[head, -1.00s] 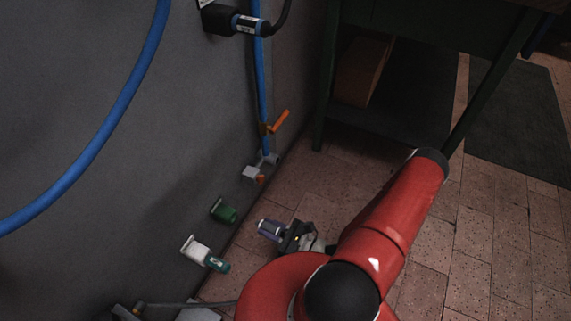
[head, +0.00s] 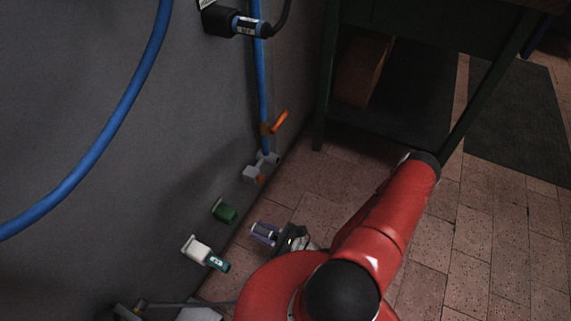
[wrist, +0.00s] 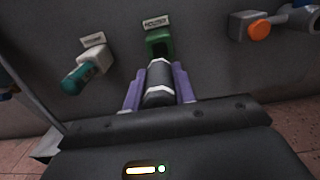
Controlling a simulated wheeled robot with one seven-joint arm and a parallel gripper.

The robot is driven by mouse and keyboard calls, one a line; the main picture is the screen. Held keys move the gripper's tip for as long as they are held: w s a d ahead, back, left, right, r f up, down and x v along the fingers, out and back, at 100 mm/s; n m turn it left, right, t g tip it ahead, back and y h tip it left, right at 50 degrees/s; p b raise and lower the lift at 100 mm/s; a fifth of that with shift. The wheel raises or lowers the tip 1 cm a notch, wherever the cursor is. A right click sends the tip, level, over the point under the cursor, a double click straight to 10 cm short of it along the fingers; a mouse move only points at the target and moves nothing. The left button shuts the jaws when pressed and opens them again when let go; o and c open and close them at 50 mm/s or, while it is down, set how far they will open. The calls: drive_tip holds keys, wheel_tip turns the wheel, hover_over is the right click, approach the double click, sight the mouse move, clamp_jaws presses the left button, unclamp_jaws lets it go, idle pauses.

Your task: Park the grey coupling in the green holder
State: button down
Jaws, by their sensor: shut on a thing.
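The grey coupling (wrist: 158,86) is dark grey with pale ends. My gripper (wrist: 159,90) has its purple fingers shut on it, one on each side. In the head view the coupling (head: 262,230) is held out toward the wall, with my gripper (head: 266,233) above the floor. The green holder (wrist: 159,42) is a wall-mounted socket with a dark opening and a label plate above it. It also shows in the head view (head: 224,210). In the wrist view the coupling lies just below the holder's opening and lines up with it; I cannot tell the gap between them.
A white holder (wrist: 93,59) with a teal coupling (wrist: 76,78) in it is on the wall left of the green one. A grey fitting with an orange button (wrist: 259,30) is on the right. A blue hose (head: 262,95) runs down the wall.

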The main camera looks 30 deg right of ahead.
sight(252, 226)
drive_tip(key=shift+p+x, duration=0.35)
drive_tip(key=shift+x, duration=1.5)
drive_tip(key=shift+p, duration=0.7)
idle(0.5)
drive_tip(key=shift+x, duration=1.45)
drive_tip(key=c, duration=1.1)
unclamp_jaws()
drive_tip(key=shift+o, duration=0.2)
drive_tip(key=v, duration=0.7)
drive_tip(key=shift+s+d+b, duration=0.25)
drive_tip(key=shift+s+b, duration=0.1)
